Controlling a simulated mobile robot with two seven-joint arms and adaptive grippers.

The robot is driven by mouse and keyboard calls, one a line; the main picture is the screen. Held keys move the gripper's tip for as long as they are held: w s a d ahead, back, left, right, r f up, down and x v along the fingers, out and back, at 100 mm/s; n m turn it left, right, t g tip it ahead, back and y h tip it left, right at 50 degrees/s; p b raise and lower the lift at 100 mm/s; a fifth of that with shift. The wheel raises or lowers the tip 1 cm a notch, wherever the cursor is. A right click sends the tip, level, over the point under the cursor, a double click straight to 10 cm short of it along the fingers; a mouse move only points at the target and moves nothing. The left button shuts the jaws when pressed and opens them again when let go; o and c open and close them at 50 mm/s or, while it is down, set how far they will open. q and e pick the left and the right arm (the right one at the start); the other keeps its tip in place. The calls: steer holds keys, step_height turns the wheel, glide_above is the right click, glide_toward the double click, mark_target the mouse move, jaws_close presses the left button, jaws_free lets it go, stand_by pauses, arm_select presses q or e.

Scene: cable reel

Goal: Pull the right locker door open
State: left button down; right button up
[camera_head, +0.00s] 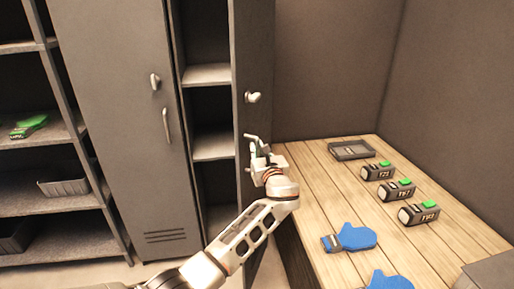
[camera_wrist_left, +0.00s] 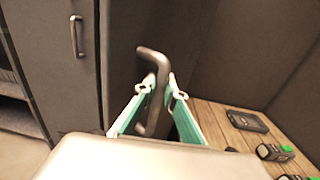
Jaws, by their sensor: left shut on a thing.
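The right locker door (camera_head: 252,60) is a dark grey panel that stands partly open, with the locker's inner shelves showing at its left. A light round knob (camera_head: 253,97) sits on it. My left gripper (camera_head: 262,152) is at the door's handle, below the knob. In the left wrist view the bent metal handle (camera_wrist_left: 152,62) passes between the green-padded fingers of my left gripper (camera_wrist_left: 156,92), which are shut on it. The lower part of the door is hidden behind my left arm in the head view. My right gripper is not in view.
The left locker door (camera_head: 110,120) looks closed. A wooden table (camera_head: 318,195) stands close at the right with a grey tray (camera_head: 350,150), several labelled devices (camera_head: 397,190) and blue mitts (camera_head: 350,238). An open shelf rack (camera_head: 50,200) stands at the far left.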

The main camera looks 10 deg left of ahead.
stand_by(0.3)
arm_select(q)
steer(key=c, duration=2.1)
jaws_free()
